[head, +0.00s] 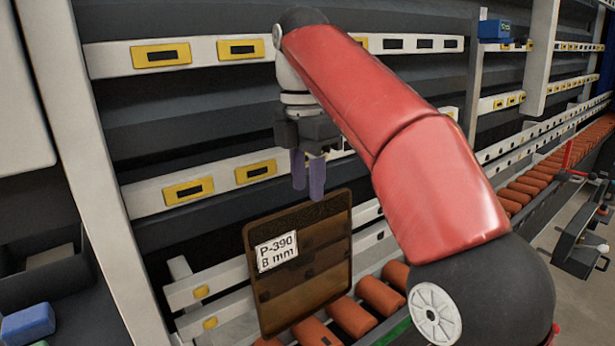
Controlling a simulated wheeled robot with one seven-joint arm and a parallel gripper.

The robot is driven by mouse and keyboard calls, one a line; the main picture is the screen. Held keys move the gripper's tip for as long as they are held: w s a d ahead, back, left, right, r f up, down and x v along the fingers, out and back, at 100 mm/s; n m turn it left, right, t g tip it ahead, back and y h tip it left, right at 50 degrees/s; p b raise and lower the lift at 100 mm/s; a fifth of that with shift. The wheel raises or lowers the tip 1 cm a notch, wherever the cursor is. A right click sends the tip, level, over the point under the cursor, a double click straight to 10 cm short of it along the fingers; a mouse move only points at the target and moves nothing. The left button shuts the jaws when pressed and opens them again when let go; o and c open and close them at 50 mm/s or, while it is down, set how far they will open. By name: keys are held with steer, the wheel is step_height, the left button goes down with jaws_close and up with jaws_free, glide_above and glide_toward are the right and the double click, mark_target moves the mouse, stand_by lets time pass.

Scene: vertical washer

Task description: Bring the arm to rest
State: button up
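My gripper (308,190) hangs from the end of my red and black arm, pointing down. Its two purple fingers show a narrow gap between them and nothing is held there. A brown panel (325,255) with rounded corners and a white label reading "P-390 8 mm" stands on edge below the gripper. The fingertips overlap the panel's top edge in this view; I cannot tell whether they touch it. My arm hides part of the area to the right of the panel.
Orange rollers (352,316) run along the bottom and off to the right. Behind them is a dark slatted frame with white rails (120,58) and yellow plates. A blue box (494,30) sits at the upper right, and a blue object (27,322) at the lower left.

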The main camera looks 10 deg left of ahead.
steer(key=shift+d, duration=0.1)
steer(key=s+d+f+m+t, duration=0.2)
steer(key=d+m, duration=0.5)
steer(key=d, duration=0.1)
steer(key=s+d+f+m+t, duration=0.1)
steer(key=s+d+f+m, duration=0.15)
steer(key=d+m, duration=0.4)
steer(key=s+d+f+m+t, duration=0.3)
steer(key=s+d+f+m, duration=0.8)
steer(key=d+f+m, duration=0.2)
step_height(320, 180, down, 2)
steer(key=shift+s+f+m, duration=0.1)
steer(key=shift+s+m, duration=0.3)
steer(key=shift+m, duration=0.35)
